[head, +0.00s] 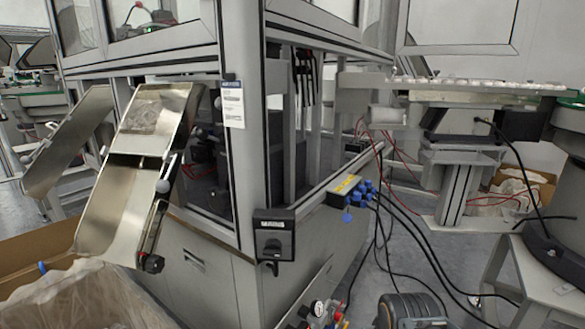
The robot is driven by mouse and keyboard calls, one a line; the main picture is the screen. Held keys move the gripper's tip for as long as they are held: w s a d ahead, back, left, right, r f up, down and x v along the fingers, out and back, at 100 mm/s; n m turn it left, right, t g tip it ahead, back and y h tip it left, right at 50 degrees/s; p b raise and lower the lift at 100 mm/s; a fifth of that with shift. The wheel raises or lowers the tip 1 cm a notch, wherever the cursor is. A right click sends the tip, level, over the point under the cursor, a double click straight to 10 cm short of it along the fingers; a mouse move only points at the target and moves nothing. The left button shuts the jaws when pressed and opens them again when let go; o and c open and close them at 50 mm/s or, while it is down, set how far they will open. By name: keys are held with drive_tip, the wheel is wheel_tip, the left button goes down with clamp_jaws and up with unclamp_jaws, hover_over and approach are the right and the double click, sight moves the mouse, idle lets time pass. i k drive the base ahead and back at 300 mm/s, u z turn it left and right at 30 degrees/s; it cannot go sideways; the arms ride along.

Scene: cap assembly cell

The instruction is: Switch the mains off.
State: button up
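A dark switch box (273,226) is fixed low on the corner post of the grey machine cabinet, near the middle of the head view. It has a pale label along its top and a black rotary knob (272,247) on its front. A small dark part hangs below the box. The knob is too small and dark to tell which position it points to. My gripper is not in view, and nothing is seen touching the switch.
Left of the switch, metal chutes (128,170) slope down to a cardboard box (40,245) lined with plastic. Right of it is a connector block (352,190) with blue plugs and trailing black cables. Pneumatic fittings (318,308) stand low in front. Space directly before the switch looks clear.

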sight(273, 247)
drive_tip(key=z, duration=0.55)
drive_tip(key=k, duration=0.5)
drive_tip(key=z, duration=0.95)
drive_tip(key=k, duration=0.7)
drive_tip(key=u, duration=0.6)
drive_tip(key=k, duration=0.85)
drive_tip(key=u, duration=0.95)
